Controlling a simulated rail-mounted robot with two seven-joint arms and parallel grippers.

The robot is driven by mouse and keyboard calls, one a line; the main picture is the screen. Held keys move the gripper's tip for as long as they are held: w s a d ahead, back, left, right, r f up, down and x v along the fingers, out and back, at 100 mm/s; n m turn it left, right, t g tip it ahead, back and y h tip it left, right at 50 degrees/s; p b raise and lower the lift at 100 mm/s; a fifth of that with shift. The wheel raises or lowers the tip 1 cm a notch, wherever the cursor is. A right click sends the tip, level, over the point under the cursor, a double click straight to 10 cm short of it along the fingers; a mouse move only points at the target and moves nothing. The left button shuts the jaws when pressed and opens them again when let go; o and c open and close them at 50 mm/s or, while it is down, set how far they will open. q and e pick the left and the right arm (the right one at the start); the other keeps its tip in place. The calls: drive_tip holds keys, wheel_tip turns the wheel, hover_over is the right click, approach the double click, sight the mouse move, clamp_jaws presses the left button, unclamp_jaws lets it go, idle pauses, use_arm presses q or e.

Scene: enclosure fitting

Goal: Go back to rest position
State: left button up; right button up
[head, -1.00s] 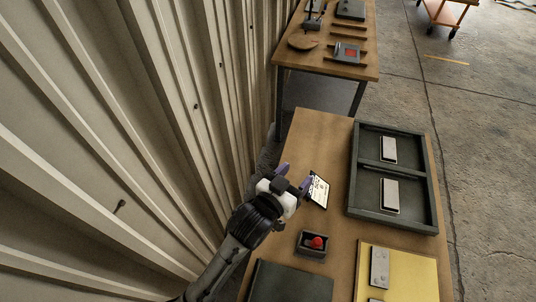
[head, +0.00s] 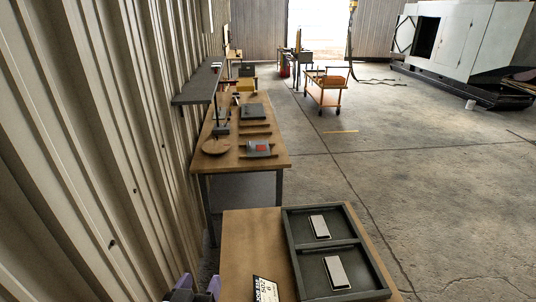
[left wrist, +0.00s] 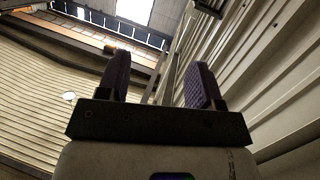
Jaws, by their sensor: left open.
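My left gripper (head: 192,290) shows at the bottom edge of the head view, by the wall side of the near table (head: 250,235). In the left wrist view its two purple-padded fingers (left wrist: 160,85) stand apart with nothing between them. Beyond them are the ribbed wall and the ceiling. My right gripper is in neither view.
A dark two-bay enclosure tray (head: 292,245) on the near table holds two light plates (head: 319,227). A white label card (head: 266,289) lies beside it. A second table (head: 235,165) stands beyond. The corrugated wall (head: 130,150) is close on the left; open floor (head: 400,170) lies right.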

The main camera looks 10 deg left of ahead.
use_arm(q)
drive_tip(key=s+a+f+m+g, duration=0.2)
drive_tip(key=s+f+g, duration=0.4)
drive_tip(key=s+f, duration=0.7)
drive_tip(key=s+a+f+m+g, duration=0.1)
drive_tip(key=s+a+f+g, duration=0.1)
drive_tip(key=s+f+g, duration=0.8)
drive_tip(key=s+r+t+p, duration=0.1)
drive_tip(key=s+r+p, duration=0.1)
drive_tip(key=r+p, duration=0.4)
drive_tip(key=s+r+t+p, duration=0.2)
drive_tip(key=r+p, duration=0.5)
drive_tip(key=p, duration=0.1)
drive_tip(key=shift+s+r+t+y, duration=0.15)
drive_tip(key=shift+s+t+y, duration=0.15)
